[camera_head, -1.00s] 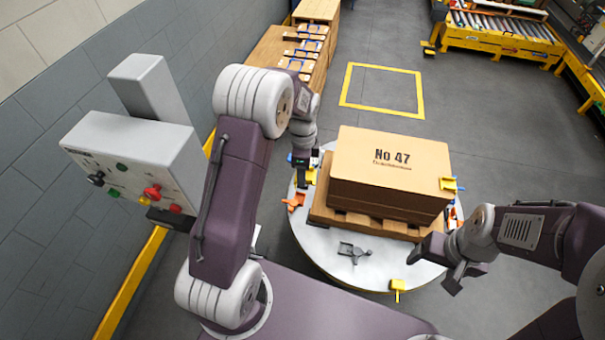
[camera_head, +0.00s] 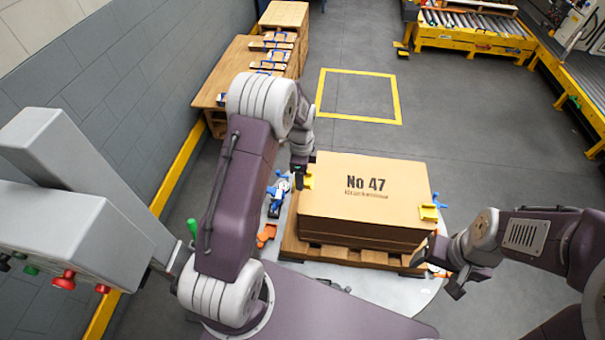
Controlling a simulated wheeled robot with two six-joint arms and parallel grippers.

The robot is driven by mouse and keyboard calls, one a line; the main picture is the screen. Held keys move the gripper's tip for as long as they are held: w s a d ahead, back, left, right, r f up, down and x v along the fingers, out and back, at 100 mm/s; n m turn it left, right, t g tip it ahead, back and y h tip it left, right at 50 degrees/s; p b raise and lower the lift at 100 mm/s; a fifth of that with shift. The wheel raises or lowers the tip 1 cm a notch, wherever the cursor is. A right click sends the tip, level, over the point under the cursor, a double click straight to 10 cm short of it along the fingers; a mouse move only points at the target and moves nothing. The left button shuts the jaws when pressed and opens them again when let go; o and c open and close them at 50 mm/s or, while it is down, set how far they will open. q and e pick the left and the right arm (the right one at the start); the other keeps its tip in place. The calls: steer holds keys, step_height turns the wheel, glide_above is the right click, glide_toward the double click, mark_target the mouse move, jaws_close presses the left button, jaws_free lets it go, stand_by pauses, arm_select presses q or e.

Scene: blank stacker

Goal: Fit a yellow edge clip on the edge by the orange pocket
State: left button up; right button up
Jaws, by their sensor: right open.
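The yellow edge clip (camera_head: 309,182) is at the left edge of the carton stack (camera_head: 365,195) marked No 47. My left gripper (camera_head: 300,179) is just left of this clip and appears closed on it; its fingers are small and partly hidden. Whether the clip is seated on the edge I cannot tell. Another yellow clip (camera_head: 428,213) sits on the right edge of the stack, with a blue part beside it. An orange pocket-like piece (camera_head: 266,235) is on the left side of the round table. My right gripper (camera_head: 442,266) is open and empty by the stack's front right corner.
The stack rests on a wooden pallet (camera_head: 345,254) on the round grey table (camera_head: 408,292). A blue tool (camera_head: 277,196) lies left of it. A grey control box (camera_head: 80,235) stands close at left. Open floor lies behind, with a yellow outlined square (camera_head: 358,96).

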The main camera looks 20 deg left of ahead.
mark_target(302, 199)
arm_select(q)
steer(key=shift+w+f+b, duration=0.1)
steer(key=shift+f+b, duration=0.5)
steer(key=shift+f, duration=0.3)
step_height(302, 199, down, 4)
steer(key=b, duration=0.3)
steer(key=shift+r, duration=0.15)
steer(key=shift+f+b, duration=1.55)
steer(key=shift+f, duration=0.85)
steer(key=shift+f, duration=0.2)
steer(key=o, duration=1.4)
steer(key=shift+c, duration=0.2)
step_height(302, 199, up, 9)
